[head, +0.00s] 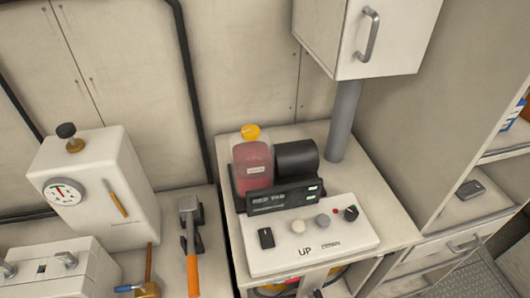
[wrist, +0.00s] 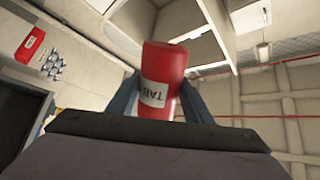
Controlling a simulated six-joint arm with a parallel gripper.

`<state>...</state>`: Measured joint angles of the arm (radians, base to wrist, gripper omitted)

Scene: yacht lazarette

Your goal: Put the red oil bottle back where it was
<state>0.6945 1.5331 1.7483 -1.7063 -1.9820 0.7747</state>
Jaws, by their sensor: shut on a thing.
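In the wrist view, my gripper (wrist: 160,82) is shut on a red bottle (wrist: 166,62) with a white label that reads "TAB", upside down in the picture. One finger is on each side of it; its lower part is hidden behind the gripper body. In the head view neither my gripper nor this held bottle shows. There, a clear bottle with red liquid and a yellow cap (head: 252,162) stands upright behind a black panel (head: 284,197), whose lettering seems to read "RED TAB". A black cylinder (head: 297,160) lies just right of it.
A white control box (head: 308,243) with knobs sits in front on the cabinet top. A grey post (head: 345,122) and a white overhead cupboard (head: 365,35) stand behind. Bare top lies right of the panel.

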